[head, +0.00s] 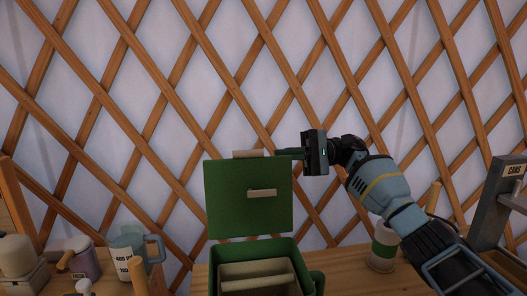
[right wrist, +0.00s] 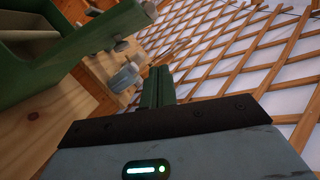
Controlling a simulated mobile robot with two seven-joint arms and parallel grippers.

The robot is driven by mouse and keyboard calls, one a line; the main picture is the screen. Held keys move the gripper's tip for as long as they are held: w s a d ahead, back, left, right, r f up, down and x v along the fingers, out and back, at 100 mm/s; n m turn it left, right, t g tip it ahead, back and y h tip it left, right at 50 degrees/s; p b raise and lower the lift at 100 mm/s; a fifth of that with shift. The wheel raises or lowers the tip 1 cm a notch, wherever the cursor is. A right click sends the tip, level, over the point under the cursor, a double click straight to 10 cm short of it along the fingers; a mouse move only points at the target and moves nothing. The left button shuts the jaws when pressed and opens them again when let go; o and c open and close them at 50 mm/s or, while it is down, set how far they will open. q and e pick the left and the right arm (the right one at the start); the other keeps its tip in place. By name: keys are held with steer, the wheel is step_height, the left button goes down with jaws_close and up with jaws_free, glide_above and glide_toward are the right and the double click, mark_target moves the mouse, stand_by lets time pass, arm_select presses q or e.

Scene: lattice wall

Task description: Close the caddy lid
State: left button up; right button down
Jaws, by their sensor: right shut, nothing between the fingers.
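The green caddy (head: 312,285) stands on the wooden table at the bottom centre of the head view, with a light inner divider showing. Its green lid (head: 225,215) stands open and upright at the back, with a small wooden handle on its face. My right gripper (head: 283,153) is shut and empty, its fingers pointing left at the lid's top right edge; I cannot tell whether they touch it. In the right wrist view the shut fingers (right wrist: 158,88) show beside green caddy parts (right wrist: 75,55) at upper left. My left gripper is not in view.
A measuring jug (head: 128,250) and small jars stand on the left. A grey stand with a sign (head: 505,185) is at far right. The lattice wall (head: 230,80) rises behind.

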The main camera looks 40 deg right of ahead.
mark_target(261, 155)
steer(key=a+p, duration=0.1)
steer(key=a, duration=0.1)
steer(key=a+r+p, duration=0.1)
steer(key=a, duration=0.2)
steer(key=a+r+p, duration=0.1)
steer(key=a, duration=0.1)
steer(key=shift+a, duration=0.25)
steer(key=shift+s+a+r+p, duration=0.1)
steer(key=shift+s+p, duration=0.15)
steer(key=shift+p, duration=0.15)
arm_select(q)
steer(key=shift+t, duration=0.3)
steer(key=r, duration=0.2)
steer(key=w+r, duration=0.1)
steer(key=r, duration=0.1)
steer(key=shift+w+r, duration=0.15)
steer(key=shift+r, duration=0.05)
arm_select(e)
steer(key=shift+s+a, duration=0.25)
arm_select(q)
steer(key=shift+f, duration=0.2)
arm_select(e)
steer(key=shift+a, duration=0.15)
